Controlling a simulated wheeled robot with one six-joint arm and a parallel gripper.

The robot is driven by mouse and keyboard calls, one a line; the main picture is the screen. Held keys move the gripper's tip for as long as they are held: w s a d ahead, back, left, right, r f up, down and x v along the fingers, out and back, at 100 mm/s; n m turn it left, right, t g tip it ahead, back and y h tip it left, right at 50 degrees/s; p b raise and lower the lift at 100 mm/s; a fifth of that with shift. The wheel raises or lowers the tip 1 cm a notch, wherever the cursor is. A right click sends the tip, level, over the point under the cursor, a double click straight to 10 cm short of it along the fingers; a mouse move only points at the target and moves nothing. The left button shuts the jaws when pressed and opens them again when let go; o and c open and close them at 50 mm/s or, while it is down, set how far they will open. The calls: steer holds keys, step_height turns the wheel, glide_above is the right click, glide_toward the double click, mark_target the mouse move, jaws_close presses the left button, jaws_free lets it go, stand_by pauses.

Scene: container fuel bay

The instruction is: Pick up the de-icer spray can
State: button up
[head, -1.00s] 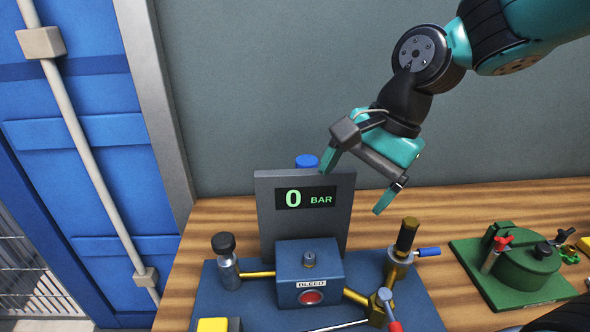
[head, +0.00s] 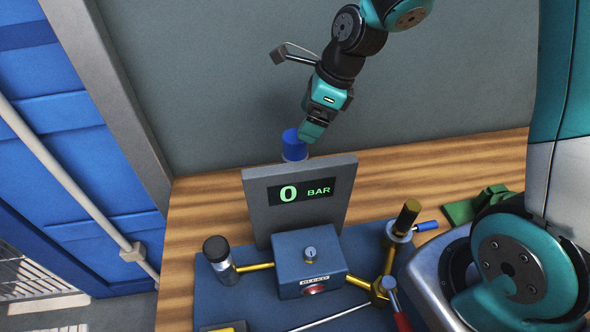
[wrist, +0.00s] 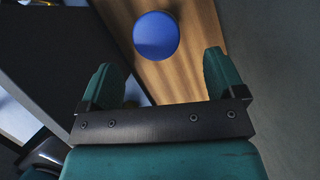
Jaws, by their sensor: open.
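The de-icer spray can (head: 294,147) stands upright on the wooden bench behind the grey gauge panel. In the head view only its blue cap and a pale strip below show; the panel hides the rest. In the wrist view I look down on its round blue cap (wrist: 156,36), beyond the fingertips and between their lines. My gripper (head: 311,132) is just above and to the right of the can in the head view. In the wrist view my gripper (wrist: 165,78) has its two teal fingers spread, with nothing between them.
The gauge panel (head: 266,217) reads 0 BAR and stands close in front of the can. A blue bleed block (head: 306,259) with brass valves sits before it. The grey wall (head: 440,80) rises behind. The bench (head: 205,198) is bare left of the panel.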

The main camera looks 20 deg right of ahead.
mark_target(295, 144)
steer(key=shift+p+x, duration=1)
steer(key=shift+x, duration=2.85)
steer(key=shift+s, duration=0.1)
jaws_close()
